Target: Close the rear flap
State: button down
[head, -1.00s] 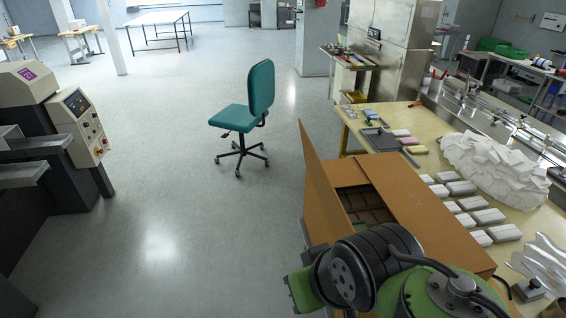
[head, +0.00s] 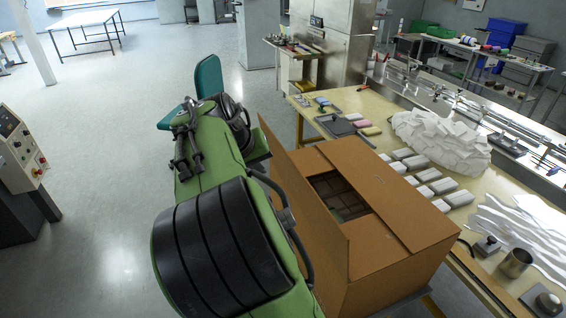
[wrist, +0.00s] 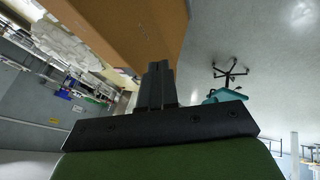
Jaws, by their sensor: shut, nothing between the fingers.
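A brown cardboard box (head: 400,270) stands at the centre right of the head view. Its long left flap (head: 305,205) stands up. The right flap (head: 390,185) lies flat over part of the top. A gap between them shows dark brown blocks (head: 338,190) inside. I cannot tell for certain which flap is the rear one. In the head view my arm is left of the box and my gripper's fingers are hidden. In the wrist view my gripper (wrist: 160,68) is shut and empty, with a brown cardboard panel (wrist: 125,28) close beyond the fingertips; contact is unclear.
A teal chair (head: 208,78) stands behind my arm. The floor at left is open.

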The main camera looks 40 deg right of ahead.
jog(key=w+d+f+h+b, duration=0.1)
jog(key=w+d+f, duration=0.2)
jog(key=d, duration=0.6)
jog(key=shift+d+f, duration=0.15)
jog(key=shift+f, duration=0.9)
jog(key=shift+d, duration=0.1)
